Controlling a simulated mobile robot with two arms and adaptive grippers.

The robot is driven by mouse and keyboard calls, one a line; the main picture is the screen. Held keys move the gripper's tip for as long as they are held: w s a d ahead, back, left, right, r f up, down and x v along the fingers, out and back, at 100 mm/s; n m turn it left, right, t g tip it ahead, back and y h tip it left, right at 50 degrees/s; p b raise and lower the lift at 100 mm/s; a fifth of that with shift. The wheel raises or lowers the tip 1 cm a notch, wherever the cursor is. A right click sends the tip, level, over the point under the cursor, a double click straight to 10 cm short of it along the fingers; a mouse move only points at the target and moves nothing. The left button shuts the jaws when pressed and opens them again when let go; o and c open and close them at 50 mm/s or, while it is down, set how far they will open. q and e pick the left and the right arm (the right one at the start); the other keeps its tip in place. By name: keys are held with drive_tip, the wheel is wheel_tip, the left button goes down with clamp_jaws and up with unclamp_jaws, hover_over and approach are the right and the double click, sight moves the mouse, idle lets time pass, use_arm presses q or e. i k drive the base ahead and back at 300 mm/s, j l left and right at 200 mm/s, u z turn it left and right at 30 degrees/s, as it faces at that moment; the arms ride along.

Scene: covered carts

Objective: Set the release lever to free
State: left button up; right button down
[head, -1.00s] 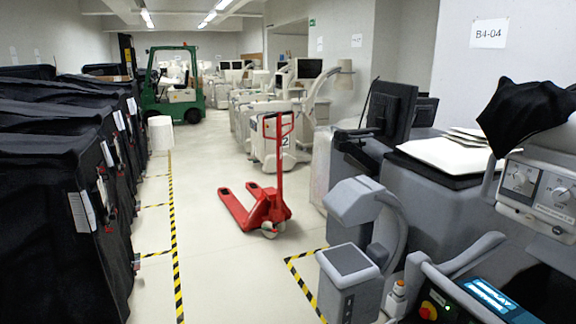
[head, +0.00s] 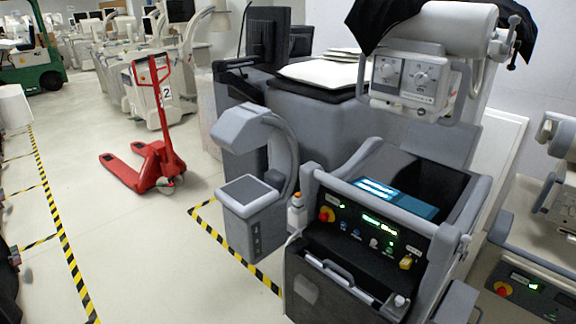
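A grey mobile machine stands at centre right, with a black control panel (head: 375,235) on its front. A grey bar handle (head: 330,270) lies below the panel. I cannot tell which part is the release lever or how it is set. Neither of my grippers is in view.
A red pallet truck (head: 162,170) stands on the floor at left. Yellow-black floor tape (head: 62,240) borders clear floor. A grey arm-like unit (head: 252,200) stands left of the machine. Another machine (head: 535,285) with a similar panel stands at far right.

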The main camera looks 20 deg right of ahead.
sight(511, 67)
drive_tip(key=z, duration=1.9)
